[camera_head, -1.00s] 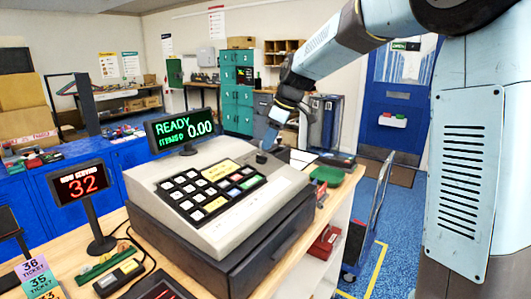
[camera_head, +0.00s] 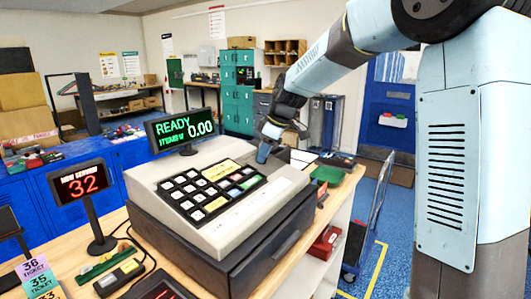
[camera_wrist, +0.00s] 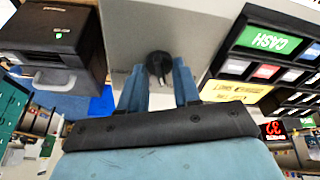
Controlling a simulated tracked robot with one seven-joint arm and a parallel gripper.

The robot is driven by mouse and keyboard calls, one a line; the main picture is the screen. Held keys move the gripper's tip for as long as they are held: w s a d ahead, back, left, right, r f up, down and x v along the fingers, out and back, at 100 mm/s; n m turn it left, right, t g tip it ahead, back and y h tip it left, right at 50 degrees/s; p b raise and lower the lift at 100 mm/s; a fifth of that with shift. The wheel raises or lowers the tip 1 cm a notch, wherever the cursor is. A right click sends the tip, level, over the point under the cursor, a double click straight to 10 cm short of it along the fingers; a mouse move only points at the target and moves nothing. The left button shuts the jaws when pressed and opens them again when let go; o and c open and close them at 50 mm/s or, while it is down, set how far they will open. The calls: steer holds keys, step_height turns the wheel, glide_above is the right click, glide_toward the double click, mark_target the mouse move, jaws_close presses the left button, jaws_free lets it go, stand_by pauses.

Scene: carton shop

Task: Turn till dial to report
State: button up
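The till (camera_head: 235,215) is a cream cash register with a dark base and a keypad (camera_head: 211,190). Its screen (camera_head: 182,130) reads READY, ITEMS 0, 0.00. The black till dial (camera_wrist: 158,66) shows in the wrist view on the pale top, beside the keys; in the head view my fingers hide it. My gripper (camera_wrist: 158,70) has its two blue fingers spread, one on each side of the dial, with a small gap showing by each. In the head view my gripper (camera_head: 265,152) points down at the till's back right corner.
A red "now serving 32" display (camera_head: 80,185) stands left of the till, with tickets (camera_head: 35,275) in front of it. A green tray (camera_head: 327,175) and papers lie to the right. A hand truck (camera_head: 370,220) stands on the blue floor.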

steer(key=shift+c, duration=0.6)
steer(key=shift+d, duration=0.15)
steer(key=shift+c, duration=0.5)
steer(key=shift+a+m, duration=0.2)
steer(key=shift+m, duration=0.4)
steer(key=m, duration=0.4)
steer(key=m+t, duration=0.1)
steer(key=m, duration=0.1)
steer(key=shift+s+a+h, duration=0.1)
steer(key=shift+s+h, duration=0.15)
steer(key=shift+h, duration=0.15)
jaws_close()
steer(key=m+h, duration=0.1)
steer(key=m, duration=0.4)
steer(key=shift+a+f, duration=0.1)
steer(key=shift+s+f+m+h, duration=0.1)
steer(key=shift+m+h, duration=0.2)
steer(key=shift+m, duration=1.5)
